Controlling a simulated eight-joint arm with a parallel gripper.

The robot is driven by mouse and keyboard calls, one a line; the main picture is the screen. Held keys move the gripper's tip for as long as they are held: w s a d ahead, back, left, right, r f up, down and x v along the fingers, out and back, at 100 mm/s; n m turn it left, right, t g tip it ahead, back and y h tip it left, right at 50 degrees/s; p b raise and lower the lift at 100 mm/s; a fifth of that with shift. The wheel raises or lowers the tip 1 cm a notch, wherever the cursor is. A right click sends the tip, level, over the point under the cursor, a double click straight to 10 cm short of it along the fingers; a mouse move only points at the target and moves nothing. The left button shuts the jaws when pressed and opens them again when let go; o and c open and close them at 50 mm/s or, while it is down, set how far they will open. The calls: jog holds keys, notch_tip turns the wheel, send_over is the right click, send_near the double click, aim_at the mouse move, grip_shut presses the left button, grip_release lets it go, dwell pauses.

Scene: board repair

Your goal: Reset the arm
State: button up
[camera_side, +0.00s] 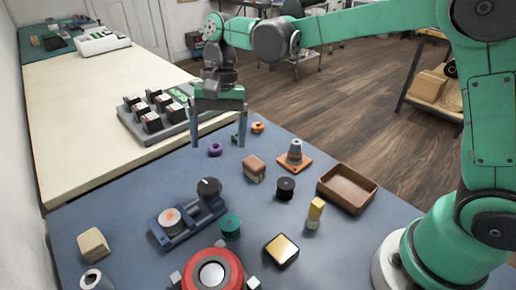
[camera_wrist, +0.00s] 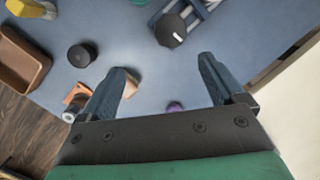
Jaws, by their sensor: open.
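My gripper (camera_side: 218,138) is open and empty. It hangs above the far edge of the blue table (camera_side: 120,208), fingers pointing down. In the wrist view my gripper (camera_wrist: 168,88) shows its two blue fingers spread wide, with bare table and a purple ring (camera_wrist: 174,106) between and beyond them. The purple ring (camera_side: 215,150) lies on the table close below the fingers in the side view. Nothing is held.
A brown tray (camera_side: 347,187), a grey-and-orange cone piece (camera_side: 295,155), a black cylinder (camera_side: 286,188), a tan block (camera_side: 254,168), a blue fixture (camera_side: 187,222) and a red round device (camera_side: 212,272) stand on the table. A rack of black modules (camera_side: 160,115) sits on the cream table.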

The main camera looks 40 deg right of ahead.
jog(key=s+d+r+n+t+h, duration=0.1)
jog(key=s+d+n+t+h, duration=0.1)
jog(key=s+d+n+t, duration=0.4)
jog(key=s+d+t, duration=0.2)
jog(key=s+d, duration=0.2)
jog(key=shift+d+r+n+t+h, duration=0.15)
jog(key=shift+d+n+t+h, duration=0.15)
jog(key=shift+d+t+h, duration=0.1)
